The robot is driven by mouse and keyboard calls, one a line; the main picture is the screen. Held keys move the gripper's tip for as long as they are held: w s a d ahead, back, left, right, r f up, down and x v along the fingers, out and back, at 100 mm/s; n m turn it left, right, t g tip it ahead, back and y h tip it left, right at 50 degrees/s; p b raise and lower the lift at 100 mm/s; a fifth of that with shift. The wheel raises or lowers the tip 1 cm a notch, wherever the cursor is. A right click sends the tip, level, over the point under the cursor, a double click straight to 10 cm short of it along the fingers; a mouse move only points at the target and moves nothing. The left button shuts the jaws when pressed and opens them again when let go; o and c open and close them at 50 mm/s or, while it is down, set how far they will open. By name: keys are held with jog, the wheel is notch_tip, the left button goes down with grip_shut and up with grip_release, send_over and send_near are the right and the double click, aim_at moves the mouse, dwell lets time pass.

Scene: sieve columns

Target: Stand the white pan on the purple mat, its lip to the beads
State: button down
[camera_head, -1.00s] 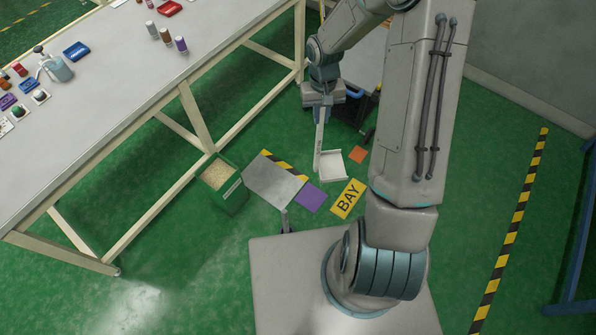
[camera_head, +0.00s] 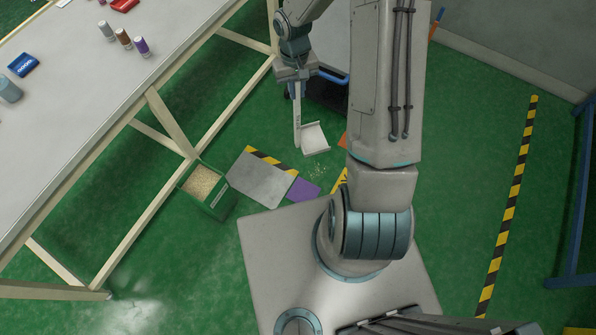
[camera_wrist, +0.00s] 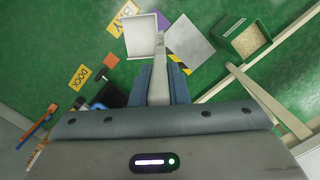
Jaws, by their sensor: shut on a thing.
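The white pan (camera_head: 314,138) is a shallow tray on a tall upright handle (camera_head: 297,122). My gripper (camera_head: 297,84) is shut on the handle's upper part. In the wrist view the pan (camera_wrist: 141,36) shows beyond the jaws, with the handle at its right side. I cannot tell whether the pan touches the floor. The purple mat (camera_head: 303,189) lies flat and bare, nearer to my base than the pan. Pale specks, likely the beads (camera_head: 318,171), lie scattered on the green floor between pan and mat.
A grey plate (camera_head: 262,180) with a striped edge lies left of the mat. A green bin (camera_head: 218,203) of pale grains stands by the long table (camera_head: 90,90). A yellow BAY sign (camera_wrist: 122,18), a DOCK sign (camera_wrist: 79,77) and an orange square (camera_wrist: 110,61) lie on the floor.

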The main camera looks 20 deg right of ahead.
notch_tip(320, 180, down, 50)
jog(key=s+n+b, duration=0.2)
jog(key=n+b, duration=0.6)
jog(key=b, duration=3.4)
jog(key=shift+r+h, duration=0.25)
jog(key=shift+h, duration=0.15)
jog(key=shift+s+f, duration=0.1)
notch_tip(320, 180, down, 9)
jog(key=b, duration=0.7)
jog(key=shift+f+b, duration=0.3)
jog(key=shift+b, duration=0.2)
jog(key=c, duration=1.3)
grip_release()
jog(key=shift+r, duration=0.1)
jog(key=shift+r+p, duration=3.35)
jog(key=shift+r, duration=0.55)
